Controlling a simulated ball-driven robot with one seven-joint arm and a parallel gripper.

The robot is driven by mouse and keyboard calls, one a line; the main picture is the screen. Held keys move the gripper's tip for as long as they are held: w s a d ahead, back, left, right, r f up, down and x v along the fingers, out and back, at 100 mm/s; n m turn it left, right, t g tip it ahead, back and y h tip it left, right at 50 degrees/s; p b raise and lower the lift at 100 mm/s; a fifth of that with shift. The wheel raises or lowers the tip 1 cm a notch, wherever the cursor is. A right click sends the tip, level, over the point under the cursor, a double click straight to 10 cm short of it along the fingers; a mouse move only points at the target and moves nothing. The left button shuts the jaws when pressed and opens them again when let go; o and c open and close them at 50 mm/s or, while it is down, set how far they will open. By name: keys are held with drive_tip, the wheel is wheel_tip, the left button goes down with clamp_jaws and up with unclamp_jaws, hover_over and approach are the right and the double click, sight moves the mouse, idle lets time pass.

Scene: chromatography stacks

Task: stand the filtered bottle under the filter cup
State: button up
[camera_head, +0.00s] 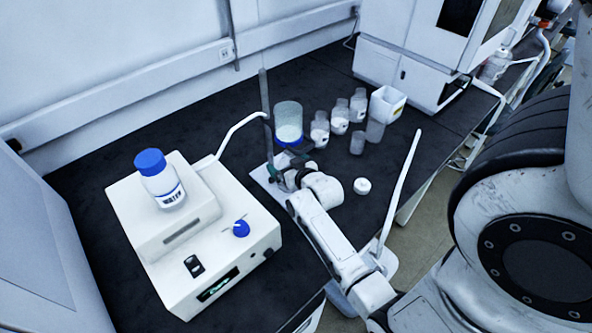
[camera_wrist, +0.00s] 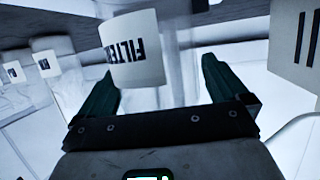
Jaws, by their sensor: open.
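The filter cup (camera_head: 288,118) is a clear cup with a blue lower ring, beside an upright metal rod (camera_head: 265,115) on a pale base plate. My gripper (camera_head: 280,180) is low at that stand, just below and in front of the cup in the head view. In the wrist view my gripper (camera_wrist: 165,90) is open, with dark green fingers on either side of a clear bottle. The filtered bottle's label (camera_wrist: 137,50) reads "FILTE", upside down. I cannot tell whether the fingers touch it. In the head view this bottle is hidden or too small to make out.
A white instrument (camera_head: 210,250) at the left carries a blue-capped bottle (camera_head: 160,180). Several clear labelled bottles (camera_head: 340,115) and a white tub (camera_head: 387,104) stand behind and right. A white cap (camera_head: 362,186) lies right of my gripper. A thin tube (camera_head: 235,130) arches near the rod.

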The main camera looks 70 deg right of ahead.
drive_tip(key=b+v, duration=0.1)
drive_tip(key=v, duration=1)
drive_tip(key=shift+s+a, duration=0.2)
drive_tip(key=shift+s, duration=0.15)
idle(0.6)
